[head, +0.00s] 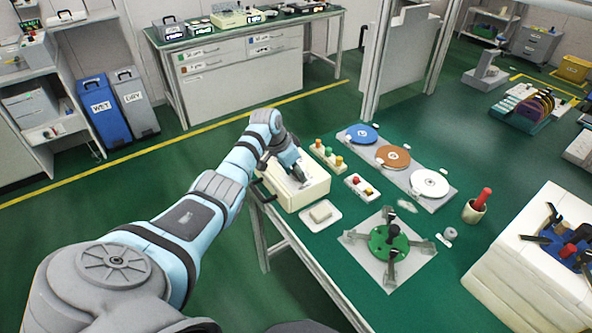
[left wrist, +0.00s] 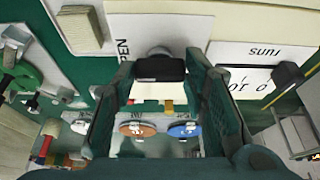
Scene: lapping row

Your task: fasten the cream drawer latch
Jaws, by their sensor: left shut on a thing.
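The cream drawer box (head: 306,195) stands at the left edge of the green bench, with a dark handle on its left side. My left gripper (head: 299,172) is over its top. In the left wrist view the two fingers of my left gripper (left wrist: 168,100) are on either side of a dark latch lever (left wrist: 159,68) with a grey rounded end, and are shut on it. A white label plate (left wrist: 118,45) reading "OPEN" lies to one side of the lever. Another white plate (left wrist: 262,55) with small lettering lies to the other side. The latch's catch is not clear. My right gripper is not in view.
A tray of discs (head: 415,196) and a green lapping fixture (head: 389,243) stand farther right.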

